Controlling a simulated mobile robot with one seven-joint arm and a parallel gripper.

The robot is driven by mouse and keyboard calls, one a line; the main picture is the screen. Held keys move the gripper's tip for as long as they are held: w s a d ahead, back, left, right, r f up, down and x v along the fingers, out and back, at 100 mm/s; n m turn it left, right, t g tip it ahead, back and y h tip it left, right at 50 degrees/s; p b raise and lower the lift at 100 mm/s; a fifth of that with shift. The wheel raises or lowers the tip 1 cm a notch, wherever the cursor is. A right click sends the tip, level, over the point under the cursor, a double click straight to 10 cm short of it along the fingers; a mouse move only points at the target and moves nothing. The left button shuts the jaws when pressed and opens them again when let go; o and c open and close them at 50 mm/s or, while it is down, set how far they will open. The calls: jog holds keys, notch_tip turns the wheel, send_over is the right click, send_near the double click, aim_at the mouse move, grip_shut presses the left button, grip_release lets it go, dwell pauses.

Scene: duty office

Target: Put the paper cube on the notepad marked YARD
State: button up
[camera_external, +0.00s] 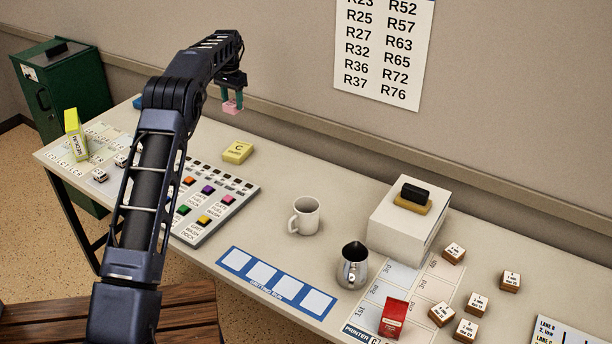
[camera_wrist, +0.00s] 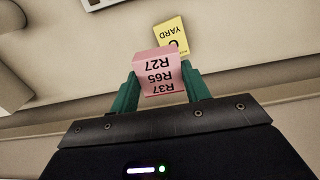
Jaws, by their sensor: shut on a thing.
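My gripper (camera_external: 232,98) is raised above the back of the desk, near the wall. It is shut on a pink paper cube (camera_external: 231,107), which hangs between the fingers. In the wrist view the pink paper cube (camera_wrist: 158,74) shows printed lines R27, R65 and R37, upside down, between the green fingers of my gripper (camera_wrist: 162,86). A yellow notepad (camera_external: 237,152) lies on the desk below the cube. In the wrist view the yellow notepad (camera_wrist: 172,34) reads YARD and is partly hidden behind the cube. The cube and the notepad are apart.
A button panel (camera_external: 222,207) lies in front of the notepad. A white mug (camera_external: 304,217), a metal jug (camera_external: 352,266) and a white box (camera_external: 405,232) stand to the right. A yellow box (camera_external: 75,134) stands at the left end.

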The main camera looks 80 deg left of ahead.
notch_tip(320, 180, down, 19)
jog(key=shift+r, duration=0.1)
dwell(0.5)
jog(key=o, duration=1)
jog(key=shift+f, duration=0.2)
jog(key=shift+r, duration=0.1)
notch_tip(320, 180, up, 12)
jog(key=shift+r, duration=0.1)
jog(key=shift+w, duration=0.1)
